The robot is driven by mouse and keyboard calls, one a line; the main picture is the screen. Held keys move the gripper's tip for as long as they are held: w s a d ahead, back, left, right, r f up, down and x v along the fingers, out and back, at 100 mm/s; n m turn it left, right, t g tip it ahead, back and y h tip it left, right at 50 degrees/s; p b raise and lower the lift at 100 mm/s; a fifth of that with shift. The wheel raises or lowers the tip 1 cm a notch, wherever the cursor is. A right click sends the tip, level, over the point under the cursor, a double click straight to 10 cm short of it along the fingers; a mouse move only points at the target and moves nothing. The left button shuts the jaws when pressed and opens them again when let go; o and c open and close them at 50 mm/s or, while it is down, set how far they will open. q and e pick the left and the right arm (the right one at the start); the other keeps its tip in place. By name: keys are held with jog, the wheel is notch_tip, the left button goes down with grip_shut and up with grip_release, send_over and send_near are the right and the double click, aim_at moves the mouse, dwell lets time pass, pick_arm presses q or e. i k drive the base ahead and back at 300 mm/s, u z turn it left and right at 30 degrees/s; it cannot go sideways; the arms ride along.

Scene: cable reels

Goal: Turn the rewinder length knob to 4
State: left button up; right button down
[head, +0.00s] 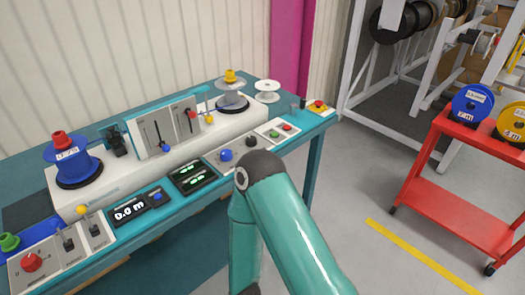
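The rewinder bench (130,245) is a teal table with a white machine body on it. On its front panels I see a red knob (31,262) at the near left, a blue knob (225,155) and a black knob (251,141) right of the middle. The labels are too small to tell which is the length knob or where it points. A display (129,213) reads 0.0 m, with a small blue button or knob (157,196) beside it. One teal arm of mine stands in front of the bench's right half, hiding part of it. Neither gripper shows.
A blue reel (66,163) sits at the machine's left, a white reel (267,92) towards its right. Slide levers (157,135) rise from its middle. A red cart (455,205) with blue and yellow reels stands at right.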

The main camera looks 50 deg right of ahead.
aim_at(225, 154)
jog(key=u, duration=1.9)
jog(key=i, duration=0.1)
jog(key=z, duration=3.3)
jog(key=i, duration=0.6)
jog(key=u, duration=0.15)
jog(key=k, duration=0.6)
jog(key=z, duration=0.05)
